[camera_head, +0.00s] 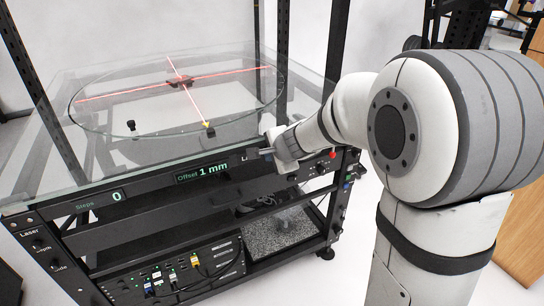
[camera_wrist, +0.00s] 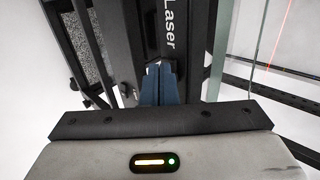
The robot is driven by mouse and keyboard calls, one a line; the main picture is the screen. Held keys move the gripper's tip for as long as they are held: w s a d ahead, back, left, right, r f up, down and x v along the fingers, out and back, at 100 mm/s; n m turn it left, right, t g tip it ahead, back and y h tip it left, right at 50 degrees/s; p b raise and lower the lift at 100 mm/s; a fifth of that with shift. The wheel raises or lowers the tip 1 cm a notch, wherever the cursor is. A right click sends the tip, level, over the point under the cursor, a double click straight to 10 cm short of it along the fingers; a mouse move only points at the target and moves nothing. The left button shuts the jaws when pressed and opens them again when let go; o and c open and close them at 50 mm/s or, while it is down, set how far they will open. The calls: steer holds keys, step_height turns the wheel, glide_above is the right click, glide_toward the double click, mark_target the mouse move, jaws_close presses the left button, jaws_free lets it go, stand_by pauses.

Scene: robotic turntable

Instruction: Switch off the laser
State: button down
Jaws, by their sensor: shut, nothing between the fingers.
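The laser shows as red beams (camera_head: 190,98) crossing over the round glass turntable (camera_head: 95,128) in the head view. One red line (camera_wrist: 283,35) also shows at the upper right of the wrist view. A white "Laser" label (camera_wrist: 170,22) is on the dark front panel (camera_wrist: 203,25), just beyond my fingertips. In the head view my gripper (camera_head: 266,152) is at the front panel, right of the "Offset 1 mm" display (camera_head: 202,173). Its blue fingers (camera_wrist: 162,84) are shut and empty, close to the panel; contact cannot be told. The laser switch is not clearly visible and may be hidden behind the fingers.
A red button (camera_head: 333,154) and small knobs sit on the panel right of my gripper. Another "Laser" label (camera_head: 30,232) with knobs is on the frame's left side. A "Steps 0" display (camera_head: 116,195) is on the front. Cabled electronics (camera_head: 180,275) stand on the lower shelf.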

steer(key=shift+w+a+r, duration=0.1)
steer(key=shift+w+a, duration=0.05)
steer(key=shift+a, duration=0.1)
steer(key=shift+d, duration=0.1)
steer(key=shift+w+d+b, duration=0.25)
steer(key=shift+d+b, duration=0.05)
steer(key=shift+d, duration=0.5)
